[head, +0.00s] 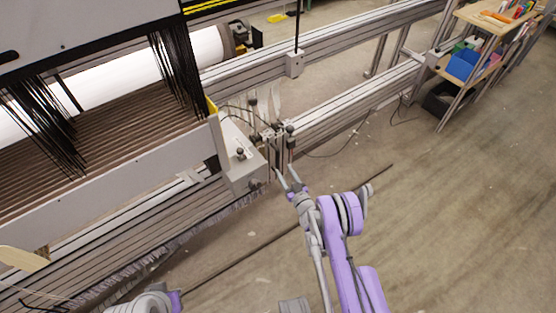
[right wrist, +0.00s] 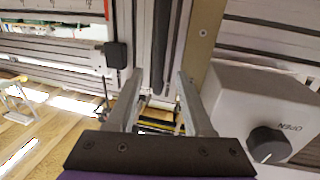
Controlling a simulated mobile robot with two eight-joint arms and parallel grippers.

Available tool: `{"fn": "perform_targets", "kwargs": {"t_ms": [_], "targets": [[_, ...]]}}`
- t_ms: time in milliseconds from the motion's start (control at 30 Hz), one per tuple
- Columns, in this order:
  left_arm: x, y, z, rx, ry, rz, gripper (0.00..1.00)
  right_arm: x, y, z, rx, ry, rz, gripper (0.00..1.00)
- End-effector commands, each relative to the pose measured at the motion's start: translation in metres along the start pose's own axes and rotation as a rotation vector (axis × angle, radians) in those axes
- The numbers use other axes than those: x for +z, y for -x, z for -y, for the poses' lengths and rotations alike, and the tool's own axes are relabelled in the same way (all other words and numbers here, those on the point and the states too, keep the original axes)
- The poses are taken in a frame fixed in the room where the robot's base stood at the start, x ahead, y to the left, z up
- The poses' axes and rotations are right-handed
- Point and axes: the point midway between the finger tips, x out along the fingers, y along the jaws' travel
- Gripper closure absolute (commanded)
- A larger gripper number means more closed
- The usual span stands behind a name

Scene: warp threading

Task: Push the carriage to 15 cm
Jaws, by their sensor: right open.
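A pale grey box with a black knob (head: 243,172) sits at the right end of the long slatted machine in the head view. It also shows at the right in the right wrist view (right wrist: 235,90), with the word OPEN beside its knob. I cannot tell for certain whether this box or the small clamp assembly on the rail (head: 275,134) is the carriage. My right gripper (head: 288,178) is open and empty, just right of the box. In the right wrist view its two fingers (right wrist: 160,76) are apart, in front of vertical metal bars. Of my left arm only a part shows at the bottom left.
Aluminium rails (head: 350,105) run from the machine to the upper right. Black threads (head: 178,75) hang over the slats. A cart with bins (head: 470,65) stands at the far right. A dark rod (head: 270,240) crosses beneath my right arm. The floor at right is clear.

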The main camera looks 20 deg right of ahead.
Motion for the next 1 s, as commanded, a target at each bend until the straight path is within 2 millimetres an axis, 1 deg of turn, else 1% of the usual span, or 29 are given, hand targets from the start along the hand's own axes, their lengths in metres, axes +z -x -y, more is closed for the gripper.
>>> {"fn": "perform_targets", "kwargs": {"t_ms": [33,100,200,333,500,767,800,867,1000], "targets": [[0.001,-0.003,0.0,0.0,0.0,0.001,1.0,0.002,-0.011,0.0,-0.001,-0.001,0.0,0.48],[0.001,-0.005,0.0,0.0,0.0,0.002,1.0,0.001,-0.025,0.001,-0.001,-0.001,0.001,0.48],[0.002,-0.008,0.0,0.0,0.0,0.003,1.0,0.002,-0.043,0.001,-0.001,0.0,0.001,0.48],[0.003,-0.011,0.0,0.0,0.0,0.004,1.0,0.002,-0.061,0.0,0.0,0.0,0.001,0.48],[0.003,-0.013,0.0,0.0,0.0,0.004,1.0,0.001,-0.072,0.0,0.001,0.001,0.001,0.48],[0.003,-0.013,0.0,0.0,0.0,0.004,1.0,0.0,-0.074,0.0,0.001,0.001,0.001,0.48],[0.003,-0.013,0.0,0.0,0.0,0.004,1.0,0.0,-0.074,0.0,0.001,0.001,0.001,0.5],[0.003,-0.013,0.0,0.0,0.0,0.004,1.0,0.0,-0.074,0.0,0.001,0.001,0.001,0.61],[0.003,-0.013,0.0,0.0,0.0,0.004,1.0,0.0,-0.074,0.0,0.001,0.001,0.001,0.86]]}}
